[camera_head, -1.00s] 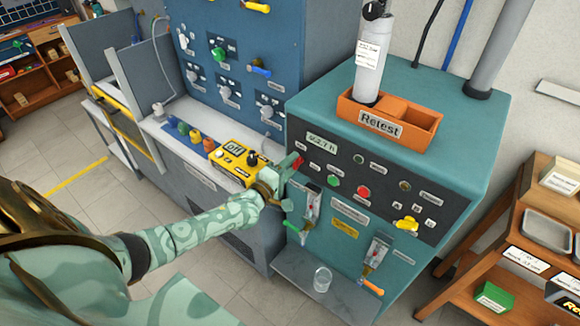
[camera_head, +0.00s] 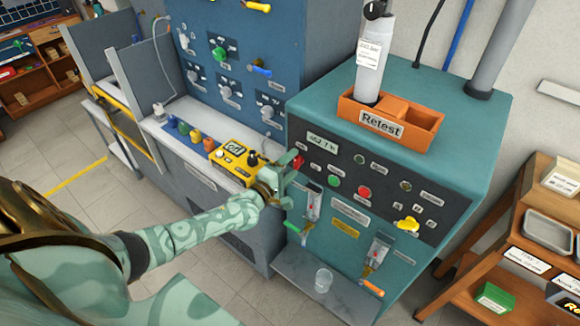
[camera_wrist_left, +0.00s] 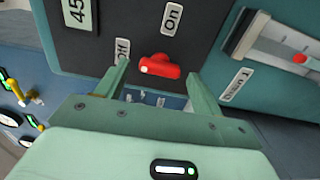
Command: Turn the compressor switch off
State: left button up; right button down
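The red compressor switch (camera_wrist_left: 160,67) is on the dark panel, with an "Off" label (camera_wrist_left: 122,51) and an "On" label (camera_wrist_left: 172,18) near it. Its white mark is at the left end in the left wrist view, on the side of the "Off" label. My left gripper (camera_wrist_left: 157,75) is open, with one finger on each side of the switch; I cannot tell whether either finger touches it. In the head view the left gripper (camera_head: 291,168) is at the panel's left edge, partly covering the red switch (camera_head: 298,161). My right gripper is not in view.
The teal bench (camera_head: 470,120) has green and red buttons, a yellow knob (camera_head: 407,224) and an orange "Retest" tray (camera_head: 436,131). A yellow box (camera_head: 236,163) sits close left of the gripper. A glass (camera_head: 323,280) stands on the low shelf.

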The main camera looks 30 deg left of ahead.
pick_arm(q)
jog(key=s+a+p, duration=0.1)
jog(key=s+p, duration=0.1)
jog(key=s, duration=1.4)
jog(key=shift+s+a, duration=0.15)
